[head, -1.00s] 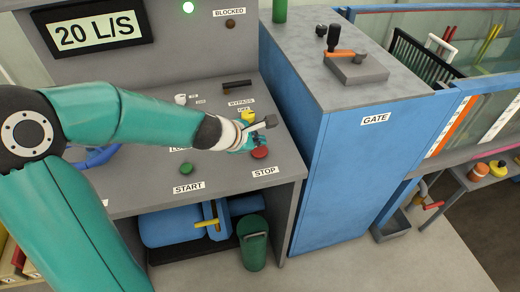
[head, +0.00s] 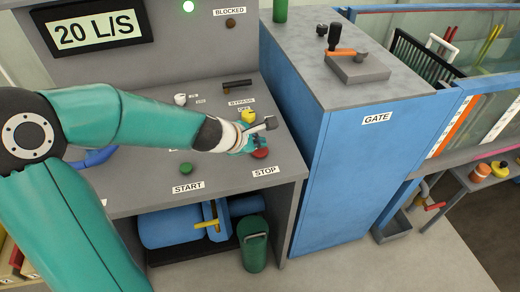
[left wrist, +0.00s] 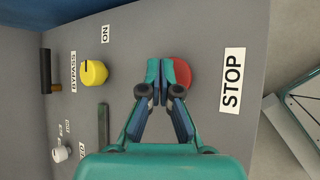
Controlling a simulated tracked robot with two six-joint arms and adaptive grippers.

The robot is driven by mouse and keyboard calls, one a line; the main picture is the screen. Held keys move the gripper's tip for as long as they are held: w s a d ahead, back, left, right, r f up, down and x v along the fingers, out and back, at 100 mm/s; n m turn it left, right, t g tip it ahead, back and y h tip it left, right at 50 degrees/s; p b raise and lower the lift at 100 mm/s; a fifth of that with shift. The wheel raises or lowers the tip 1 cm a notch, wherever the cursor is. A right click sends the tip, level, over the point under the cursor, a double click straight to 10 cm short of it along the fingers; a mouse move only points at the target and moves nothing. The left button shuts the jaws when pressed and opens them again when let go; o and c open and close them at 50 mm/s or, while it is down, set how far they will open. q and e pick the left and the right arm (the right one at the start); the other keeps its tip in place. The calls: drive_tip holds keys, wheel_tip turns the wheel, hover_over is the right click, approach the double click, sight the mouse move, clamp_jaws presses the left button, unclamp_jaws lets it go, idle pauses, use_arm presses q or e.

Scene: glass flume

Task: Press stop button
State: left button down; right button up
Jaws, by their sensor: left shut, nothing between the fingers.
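The red stop button (head: 260,153) is on the grey sloped panel, above the STOP label (head: 265,171) in the head view. My left gripper (head: 262,142) is over it and covers part of it. In the left wrist view the shut fingertips (left wrist: 159,72) overlap the left part of the red button (left wrist: 181,74), with the STOP label (left wrist: 231,80) to its right. I cannot tell whether the fingertips touch the button. The left gripper holds nothing. My right gripper is not in view.
A green start button (head: 186,168) sits left of the stop button. A yellow bypass knob (left wrist: 95,73) is close by on the panel. The blue gate cabinet (head: 350,170) stands to the right.

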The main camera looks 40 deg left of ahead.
sight(258, 151)
use_arm(q)
drive_tip(key=shift+f+b, duration=0.4)
drive_tip(key=shift+f, duration=0.05)
drive_tip(key=shift+r, duration=0.15)
idle(0.3)
drive_tip(key=shift+r+p, duration=0.85)
drive_tip(key=shift+p, duration=0.15)
drive_tip(key=shift+r, duration=0.1)
wheel_tip(258, 151, up, 6)
drive_tip(key=p, duration=0.6)
